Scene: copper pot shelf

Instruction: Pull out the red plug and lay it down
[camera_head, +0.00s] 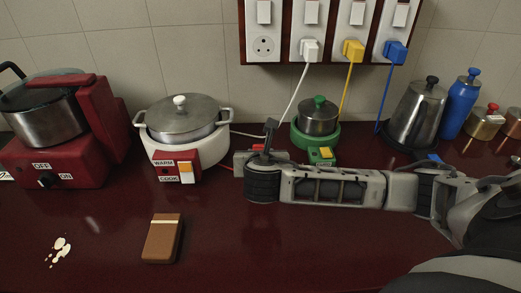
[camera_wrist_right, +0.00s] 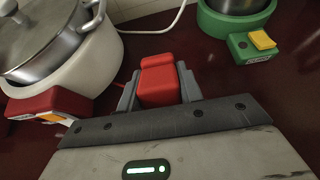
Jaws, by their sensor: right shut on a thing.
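The red plug (camera_wrist_right: 158,80) is between the two fingers of my right gripper (camera_wrist_right: 158,86) in the right wrist view, and the gripper is shut on it. In the head view my right gripper (camera_head: 256,155) is low over the counter, between the white cooker and the green-based pot, and mostly hides the plug. A thin red cord shows beside the gripper. The leftmost wall socket (camera_head: 265,45) is empty, well above the gripper. My left gripper is not in view.
White (camera_head: 309,49), yellow (camera_head: 353,50) and blue (camera_head: 396,52) plugs sit in the other sockets. A white cooker (camera_head: 213,151) and green-based pot (camera_head: 318,118) flank the gripper. A brown case (camera_head: 162,240) lies in front; the counter (camera_head: 235,240) right of it is clear.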

